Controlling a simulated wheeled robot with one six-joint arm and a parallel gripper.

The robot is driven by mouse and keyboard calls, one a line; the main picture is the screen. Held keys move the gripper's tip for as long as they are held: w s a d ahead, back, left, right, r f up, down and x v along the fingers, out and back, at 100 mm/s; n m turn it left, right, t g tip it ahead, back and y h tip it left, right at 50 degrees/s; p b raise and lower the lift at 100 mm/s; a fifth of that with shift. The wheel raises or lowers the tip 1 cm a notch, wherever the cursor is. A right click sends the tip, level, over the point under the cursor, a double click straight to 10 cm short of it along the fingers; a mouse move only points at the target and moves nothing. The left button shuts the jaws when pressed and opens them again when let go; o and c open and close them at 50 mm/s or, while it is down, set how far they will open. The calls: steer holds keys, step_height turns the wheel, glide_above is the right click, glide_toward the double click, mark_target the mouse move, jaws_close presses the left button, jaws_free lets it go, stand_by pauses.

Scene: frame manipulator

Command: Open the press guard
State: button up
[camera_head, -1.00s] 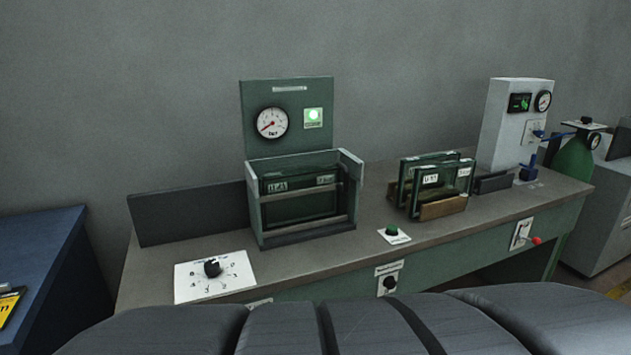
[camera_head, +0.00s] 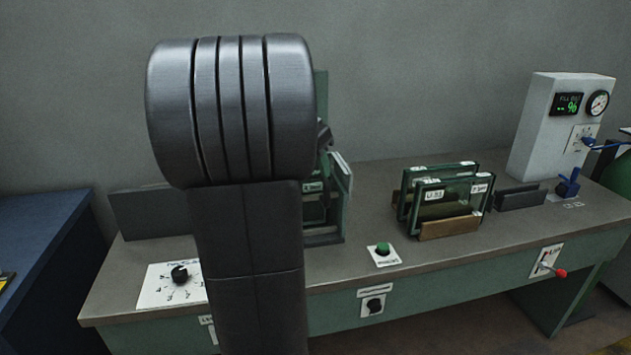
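The green press (camera_head: 321,105) stands on the bench, mostly hidden behind my raised arm. Only its right edge and the right part of its lower frame (camera_head: 340,185) show. The guard at its front is largely covered, and I cannot tell its position. My gripper is not clearly visible; a small dark part (camera_head: 325,135) sticks out to the right of my arm in front of the press, and I cannot tell what it is.
A green button (camera_head: 382,249) and a rack of framed glass panels (camera_head: 447,200) sit right of the press. A dial plate (camera_head: 172,284) lies at the left. A white gauge box (camera_head: 560,125) stands at the far right. A red-tipped lever (camera_head: 548,268) juts from the bench front.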

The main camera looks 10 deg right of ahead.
mark_target(329, 194)
steer(key=x, duration=0.4)
steer(key=w+x, duration=0.1)
steer(key=x, duration=0.3)
steer(key=w+x, duration=0.1)
steer(key=x, duration=0.4)
steer(key=shift+d+r+p, duration=0.3)
steer(key=shift+r, duration=0.05)
steer(key=shift+s, duration=0.1)
jaws_close()
